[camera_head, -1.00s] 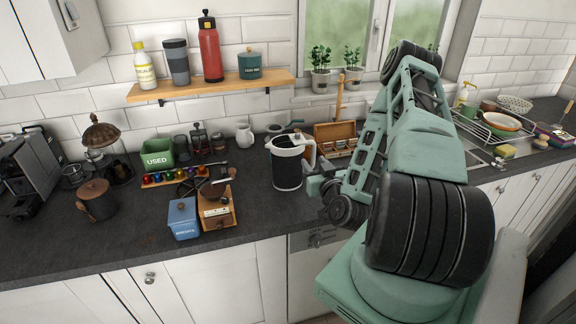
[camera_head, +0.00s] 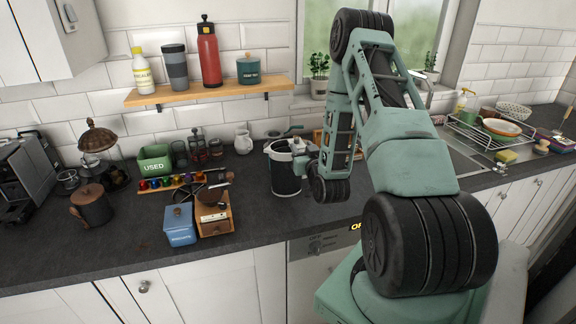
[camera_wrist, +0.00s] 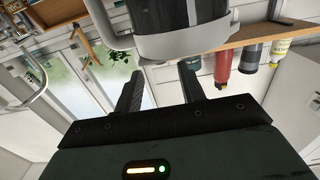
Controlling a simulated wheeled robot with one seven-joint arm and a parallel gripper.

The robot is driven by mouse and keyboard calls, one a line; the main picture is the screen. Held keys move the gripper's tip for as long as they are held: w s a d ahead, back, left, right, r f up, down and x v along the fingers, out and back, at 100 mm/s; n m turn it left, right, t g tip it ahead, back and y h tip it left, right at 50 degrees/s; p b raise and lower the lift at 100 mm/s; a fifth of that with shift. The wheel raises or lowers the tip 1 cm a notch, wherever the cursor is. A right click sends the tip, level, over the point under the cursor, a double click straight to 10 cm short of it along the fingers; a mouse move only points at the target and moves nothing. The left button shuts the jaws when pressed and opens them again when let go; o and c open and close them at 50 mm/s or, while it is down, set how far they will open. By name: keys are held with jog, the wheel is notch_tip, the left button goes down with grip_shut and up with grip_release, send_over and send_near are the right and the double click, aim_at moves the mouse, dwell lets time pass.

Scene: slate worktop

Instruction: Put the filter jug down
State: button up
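The filter jug (camera_head: 285,178), with a dark body and pale rim, appears to stand upright on the slate worktop (camera_head: 250,222). My gripper (camera_head: 298,149) is at the right side of its upper part and hides much of its handle there. In the wrist view the jug (camera_wrist: 180,15) fills the top, upside down in the picture, with a pale curved band just beyond my fingertips. My gripper (camera_wrist: 160,72) has its two fingers apart, with a clear gap and nothing visibly clamped. Whether the fingertips touch the jug I cannot tell.
A wooden grinder (camera_head: 214,213) and a blue tin (camera_head: 179,225) stand left of the jug. Behind them are a capsule rack (camera_head: 165,184) and a green box (camera_head: 154,160). A shelf (camera_head: 205,91) is above. Bare worktop lies in front of the jug.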

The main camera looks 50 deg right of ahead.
aim_at(298, 141)
jog(key=shift+p+x, duration=1.25)
jog(key=shift+x, duration=1.85)
grip_shut()
